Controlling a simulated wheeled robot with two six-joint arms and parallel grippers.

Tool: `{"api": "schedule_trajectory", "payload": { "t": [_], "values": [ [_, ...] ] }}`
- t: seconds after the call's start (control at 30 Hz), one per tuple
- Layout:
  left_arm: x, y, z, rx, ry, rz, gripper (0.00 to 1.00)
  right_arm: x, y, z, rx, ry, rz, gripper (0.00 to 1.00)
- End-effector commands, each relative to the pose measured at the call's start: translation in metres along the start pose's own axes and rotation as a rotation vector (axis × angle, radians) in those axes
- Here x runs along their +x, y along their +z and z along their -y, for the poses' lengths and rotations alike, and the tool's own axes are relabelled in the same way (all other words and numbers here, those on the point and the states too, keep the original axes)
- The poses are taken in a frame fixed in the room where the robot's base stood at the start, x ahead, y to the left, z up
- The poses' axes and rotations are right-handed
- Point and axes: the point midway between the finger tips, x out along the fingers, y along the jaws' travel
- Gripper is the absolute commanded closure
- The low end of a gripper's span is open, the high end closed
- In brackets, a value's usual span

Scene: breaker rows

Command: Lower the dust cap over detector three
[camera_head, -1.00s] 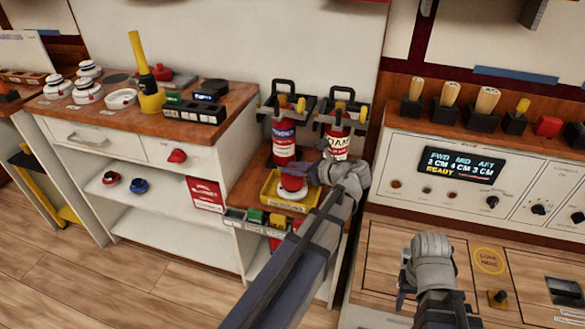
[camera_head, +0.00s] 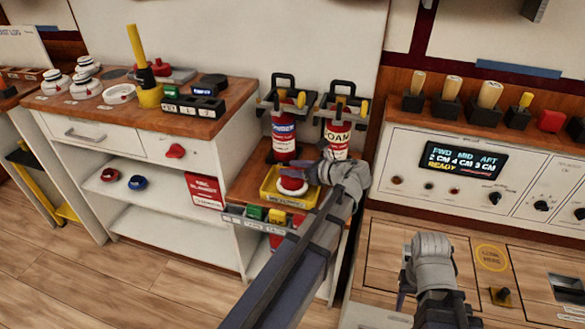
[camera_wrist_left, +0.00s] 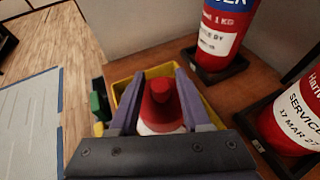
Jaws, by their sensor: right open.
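Several white round detectors (camera_head: 86,86) stand on the wooden counter at the left; I cannot read which is number three. A red-topped piece with a white lower part (camera_head: 291,183), possibly the dust cap, is at the yellow tray (camera_head: 271,200) on the lower shelf. My left gripper (camera_head: 308,176) is at it from the right. In the left wrist view the red top (camera_wrist_left: 160,102) lies between the fingers of this gripper (camera_wrist_left: 161,80); whether they press on it is unclear. My right gripper (camera_head: 404,287) hangs over the wooden console, open and away from these things.
Two red extinguishers (camera_head: 283,136) stand in holders just behind the tray. A yellow cone with a pole (camera_head: 149,93) and dark boxes (camera_head: 196,108) share the counter with the detectors. A console with a display (camera_head: 463,160) is at the right.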

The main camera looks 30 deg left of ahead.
Motion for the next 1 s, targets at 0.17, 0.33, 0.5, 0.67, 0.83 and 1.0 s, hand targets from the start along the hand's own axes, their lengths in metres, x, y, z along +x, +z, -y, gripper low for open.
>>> {"api": "schedule_trajectory", "payload": {
  "t": [0.17,0.33,0.5,0.67,0.83,1.0],
  "values": [
    [0.0,0.0,0.0,0.0,0.0,0.0,0.4,0.0,0.0,0.0,0.0,0.0,0.0,0.5],
    [0.0,0.0,0.0,0.0,0.0,0.0,0.4,0.0,0.0,-0.001,-0.001,0.003,0.0,0.5],
    [-0.018,0.002,0.001,0.002,-0.003,0.0,0.4,-0.009,0.001,-0.002,-0.001,0.004,0.0,0.5],
    [-0.045,0.003,0.0,0.001,-0.003,0.0,0.4,-0.02,0.001,-0.002,-0.001,0.002,0.0,0.5],
    [-0.068,0.002,0.001,0.001,-0.002,0.0,0.4,-0.027,0.002,-0.003,0.0,0.001,0.0,0.5],
    [-0.077,0.001,0.0,0.0,0.0,0.0,0.4,-0.03,0.002,-0.003,0.0,0.0,0.0,0.5]
  ]
}}
